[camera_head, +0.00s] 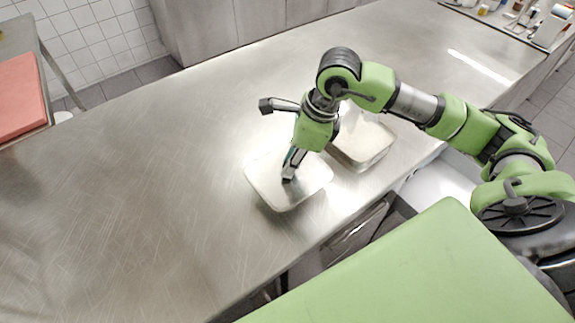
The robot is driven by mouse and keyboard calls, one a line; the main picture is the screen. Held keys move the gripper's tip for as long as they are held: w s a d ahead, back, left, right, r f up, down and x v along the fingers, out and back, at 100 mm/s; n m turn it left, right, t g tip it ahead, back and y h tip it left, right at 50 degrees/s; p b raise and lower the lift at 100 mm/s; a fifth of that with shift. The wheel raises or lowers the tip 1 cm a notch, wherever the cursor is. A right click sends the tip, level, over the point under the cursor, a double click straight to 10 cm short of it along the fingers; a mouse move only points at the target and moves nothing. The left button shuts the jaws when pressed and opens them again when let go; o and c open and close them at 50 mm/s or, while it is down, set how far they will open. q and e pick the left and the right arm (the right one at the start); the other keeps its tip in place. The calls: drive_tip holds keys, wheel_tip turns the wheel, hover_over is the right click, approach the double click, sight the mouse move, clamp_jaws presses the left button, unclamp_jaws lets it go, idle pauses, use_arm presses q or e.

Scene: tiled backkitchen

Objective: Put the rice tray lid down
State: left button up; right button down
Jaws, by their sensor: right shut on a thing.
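The rice tray lid (274,193) is a shiny, pale, rounded rectangular piece at the middle of the steel counter. My right gripper (289,176) points down at it from above and is shut on it near its middle. The fingers hide the gripped part. The lid looks roughly level; I cannot tell whether it touches the counter. The rice tray (364,158), a clear-sided container with whitish contents, stands just right of the lid, partly hidden behind my right arm. My left gripper is not in view.
The steel counter (130,190) is bare to the left of the lid and behind it. A red board (20,95) lies on a separate table at the far left. Small items (515,15) stand at the far right. The counter's front edge runs close to the lid and tray.

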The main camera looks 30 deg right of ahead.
drive_tip(key=shift+w+a+f, duration=0.1)
drive_tip(key=shift+w+f, duration=0.25)
drive_tip(key=shift+f, duration=0.05)
wheel_tip(320, 180, down, 3)
drive_tip(key=shift+w+f+p, duration=0.15)
drive_tip(key=shift+p, duration=0.3)
drive_tip(key=shift+f, duration=0.1)
drive_tip(key=shift+f, duration=0.15)
drive_tip(key=c, duration=1.9)
unclamp_jaws()
